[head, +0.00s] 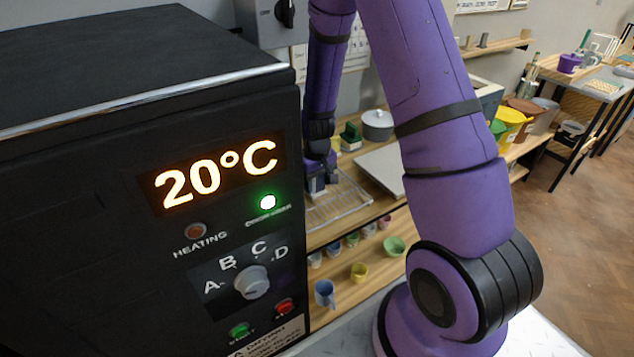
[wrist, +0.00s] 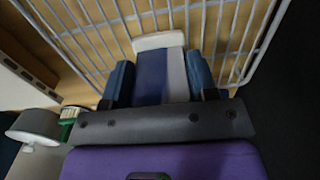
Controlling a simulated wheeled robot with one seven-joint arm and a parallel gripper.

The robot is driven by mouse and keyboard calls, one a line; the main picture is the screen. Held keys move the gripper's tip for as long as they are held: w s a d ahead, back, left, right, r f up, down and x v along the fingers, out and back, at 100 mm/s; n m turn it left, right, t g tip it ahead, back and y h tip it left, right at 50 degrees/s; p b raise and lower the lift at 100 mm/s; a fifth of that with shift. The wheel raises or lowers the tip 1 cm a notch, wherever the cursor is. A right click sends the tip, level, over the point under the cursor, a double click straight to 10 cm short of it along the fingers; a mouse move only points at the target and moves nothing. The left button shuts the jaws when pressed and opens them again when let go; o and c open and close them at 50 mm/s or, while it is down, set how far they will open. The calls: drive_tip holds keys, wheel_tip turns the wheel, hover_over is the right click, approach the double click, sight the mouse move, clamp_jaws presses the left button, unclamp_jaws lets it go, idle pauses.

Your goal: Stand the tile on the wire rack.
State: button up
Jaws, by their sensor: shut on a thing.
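My gripper (wrist: 158,64) is shut on the tile (wrist: 151,78), which shows between the two blue fingers in the wrist view. The tile looks dark blue with a pale grey strip along its right side and a white edge at its far end. The wire rack (wrist: 224,32) of pale rods lies just beyond the fingers on a wooden surface. I cannot tell whether the tile touches the rack. In the head view my gripper (head: 318,182) is small, over the rack (head: 345,207) on the wooden bench; the tile's outline is unclear there.
A black kiln (head: 120,240) reading 20°C fills the left and hides part of the bench. Several cups (head: 359,271) sit on the shelf below.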

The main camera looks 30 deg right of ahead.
drive_tip(key=shift+f, duration=0.25)
drive_tip(key=shift+f, duration=0.15)
drive_tip(key=o, duration=1)
wheel_tip(320, 180, up, 12)
drive_tip(key=shift+r, duration=0.2)
drive_tip(key=s+a+r+t, duration=0.1)
drive_tip(key=s+a+r, duration=0.1)
drive_tip(key=s+r, duration=0.5)
drive_tip(key=s+a+r+t, duration=0.2)
drive_tip(key=s+r, duration=0.1)
drive_tip(key=r, duration=0.7)
drive_tip(key=shift+s+a+r+t, duration=0.4)
drive_tip(key=shift+s+r, duration=1)
drive_tip(key=shift+s, duration=1.25)
drive_tip(key=shift+s+a+r+t, duration=0.45)
drive_tip(key=shift+s+r, duration=1)
drive_tip(key=shift+s, duration=1.2)
drive_tip(key=shift+s+a+r+t, duration=0.25)
drive_tip(key=shift+s+a+r, duration=0.3)
drive_tip(key=shift+s+r, duration=1.5)
